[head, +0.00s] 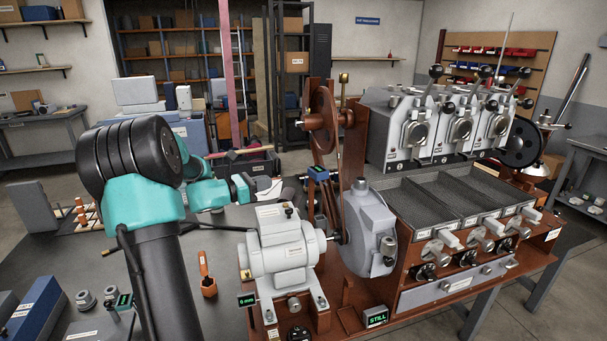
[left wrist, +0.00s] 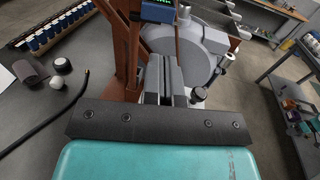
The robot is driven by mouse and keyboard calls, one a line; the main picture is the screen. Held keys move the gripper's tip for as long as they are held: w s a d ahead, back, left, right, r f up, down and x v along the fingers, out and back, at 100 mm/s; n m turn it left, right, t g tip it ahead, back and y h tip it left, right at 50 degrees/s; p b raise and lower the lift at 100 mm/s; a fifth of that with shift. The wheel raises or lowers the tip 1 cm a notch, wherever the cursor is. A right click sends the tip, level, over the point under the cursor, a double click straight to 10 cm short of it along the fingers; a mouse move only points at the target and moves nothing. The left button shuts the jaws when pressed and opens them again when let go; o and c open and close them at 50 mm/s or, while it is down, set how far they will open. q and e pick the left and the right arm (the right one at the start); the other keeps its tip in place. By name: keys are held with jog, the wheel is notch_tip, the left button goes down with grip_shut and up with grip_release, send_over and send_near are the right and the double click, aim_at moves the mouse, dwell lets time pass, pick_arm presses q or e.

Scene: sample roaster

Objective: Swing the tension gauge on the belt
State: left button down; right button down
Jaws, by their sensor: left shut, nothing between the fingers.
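The tension gauge (head: 318,173), a small blue box with a dark display, sits on the brown upright frame beside the belt (head: 341,195). In the left wrist view the gauge (left wrist: 158,10) is at the top edge, cut off, with green digits. The belt runs below the large brown pulley wheel (head: 322,120), partly hidden by the frame and grey housing. My left gripper (head: 262,186) is behind the white motor, left of the gauge and apart from it. In the left wrist view its fingers (left wrist: 165,80) are shut and empty, below the gauge. My right gripper is not in view.
The white motor (head: 288,250) stands before the frame, with the grey housing (head: 370,235) to its right. A small display (head: 375,318) reads STILL.

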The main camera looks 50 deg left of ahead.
aim_at(312, 171)
pick_arm(q)
jog(key=shift+w, duration=0.1)
jog(key=x, duration=1.4)
jog(key=shift+d, duration=0.1)
